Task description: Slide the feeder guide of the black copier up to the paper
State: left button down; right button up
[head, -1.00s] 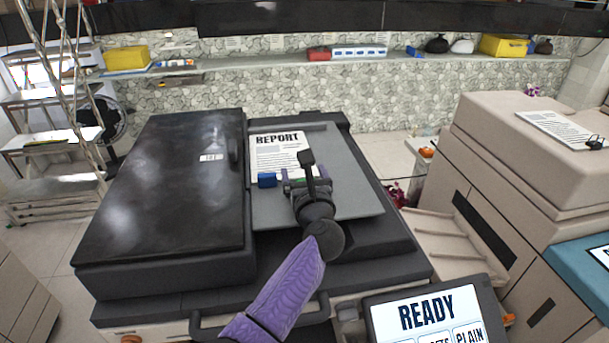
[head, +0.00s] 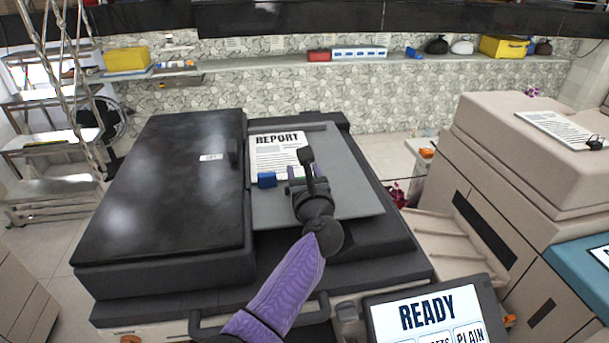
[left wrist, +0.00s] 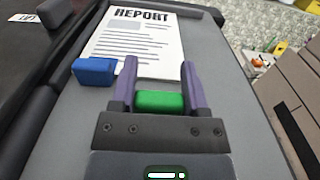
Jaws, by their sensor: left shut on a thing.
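The black copier (head: 165,190) has a grey feeder tray (head: 345,198) on its top right. A printed sheet headed REPORT (head: 277,152) lies on the tray, and also shows in the left wrist view (left wrist: 135,45). A blue block (head: 267,180) sits at the sheet's lower left corner; it also shows in the left wrist view (left wrist: 94,71). My left gripper (head: 305,176) is over the tray, right of the blue block. In the left wrist view its purple fingers (left wrist: 159,75) are shut on a green block (left wrist: 160,102), just below the sheet's lower edge. The gripper hides the green block in the head view.
A screen reading READY (head: 428,315) stands at the front right of the copier. A beige copier (head: 530,160) with a sheet on top stands to the right. A shelf (head: 240,68) with boxes runs along the back wall. The tray's right part is bare.

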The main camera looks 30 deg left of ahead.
pick_arm(q)
jog(key=b+x, duration=0.2)
jog(key=x, duration=0.2)
jog(key=shift+f, duration=0.2)
jog(key=shift+w+r, duration=0.1)
jog(key=shift+c, duration=0.4)
grip_release()
jog(key=p+v, duration=0.1)
jog(key=v, duration=0.9)
jog(key=shift+p, duration=0.35)
jog(key=shift+a, duration=0.1)
